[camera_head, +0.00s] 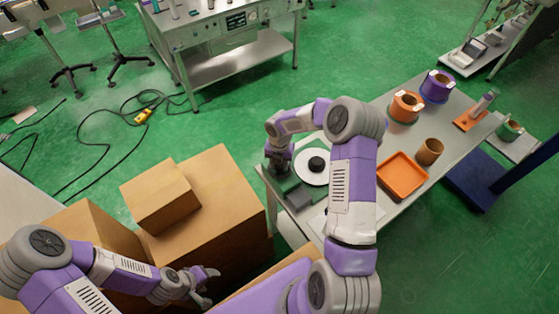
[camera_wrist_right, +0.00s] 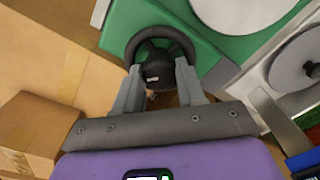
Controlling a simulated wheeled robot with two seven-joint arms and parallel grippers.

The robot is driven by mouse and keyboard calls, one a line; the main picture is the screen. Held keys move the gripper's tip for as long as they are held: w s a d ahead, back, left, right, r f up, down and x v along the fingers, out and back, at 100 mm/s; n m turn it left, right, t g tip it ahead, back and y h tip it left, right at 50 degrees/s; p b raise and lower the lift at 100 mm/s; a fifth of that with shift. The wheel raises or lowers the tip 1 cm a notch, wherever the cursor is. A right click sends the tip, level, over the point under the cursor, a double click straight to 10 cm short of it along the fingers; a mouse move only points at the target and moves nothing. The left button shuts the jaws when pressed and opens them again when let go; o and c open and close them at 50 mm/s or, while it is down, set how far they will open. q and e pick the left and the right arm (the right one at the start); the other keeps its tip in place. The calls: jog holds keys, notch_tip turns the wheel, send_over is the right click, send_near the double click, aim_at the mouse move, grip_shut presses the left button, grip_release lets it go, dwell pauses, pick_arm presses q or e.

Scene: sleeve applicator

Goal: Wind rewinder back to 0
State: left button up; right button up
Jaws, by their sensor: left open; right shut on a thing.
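A black handwheel (camera_wrist_right: 158,35) shows in the right wrist view at the green unit's edge. My right gripper (camera_wrist_right: 158,84) is shut on the handwheel, its two fingers at the lower part of the rim. In the head view my right gripper is mostly hidden by its own wrist (camera_head: 279,160). My left gripper (camera_head: 207,285) is open and empty, low beside the cardboard boxes. I cannot read any counter value.
Cardboard boxes (camera_head: 215,200) stand left of the table. On the table are an orange tray (camera_head: 402,175), a brown roll (camera_head: 429,151), an orange spool (camera_head: 405,106) and a purple spool (camera_head: 437,86). Green floor is open beyond.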

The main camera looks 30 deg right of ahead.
jog(key=n+p, duration=0.2)
jog(key=n, duration=0.3)
jog(key=shift+r+n, duration=0.1)
jog(key=shift+n, duration=0.2)
jog(key=n+p, duration=0.1)
jog(key=n, duration=0.2)
jog(key=shift+n, duration=0.3)
jog(key=n+p, duration=0.2)
jog(key=p, duration=0.1)
jog(key=shift+r+n+p, duration=0.1)
jog(key=shift+n+p, duration=0.2)
jog(key=shift+p, duration=0.1)
jog(key=shift+n+p, duration=0.6)
jog(key=shift+p, duration=0.3)
jog(key=o, duration=1.1)
jog(key=shift+c, duration=0.2)
notch_tip(320, 180, up, 7)
jog(key=shift+r, duration=0.15)
